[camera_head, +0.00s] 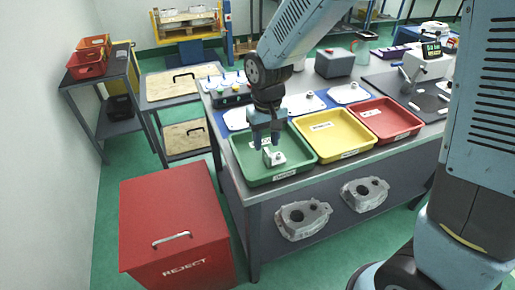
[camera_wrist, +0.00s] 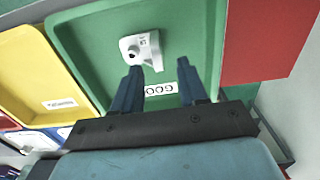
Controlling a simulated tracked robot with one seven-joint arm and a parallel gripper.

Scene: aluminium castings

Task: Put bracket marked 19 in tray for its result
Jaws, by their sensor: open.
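A small pale bracket (camera_head: 274,158) sits inside the green tray (camera_head: 238,172), on its floor as far as I can tell. It also shows in the wrist view (camera_wrist: 140,47), with a round hole and a small dark mark that I cannot read surely. The green tray's label in the wrist view (camera_wrist: 78,62) is partly hidden by a finger; "GOO" shows. My gripper (camera_head: 264,143) is over the green tray, close to the bracket. In the wrist view my gripper (camera_wrist: 159,64) is open, with its fingertips just short of the bracket and nothing between them.
A yellow tray (camera_head: 325,146) and a red tray (camera_head: 385,120) stand to the right on the same bench. A red reject bin (camera_head: 172,215) stands on the floor at front left. Two castings (camera_head: 303,217) lie on the lower shelf. A grey box (camera_head: 335,63) stands behind the trays.

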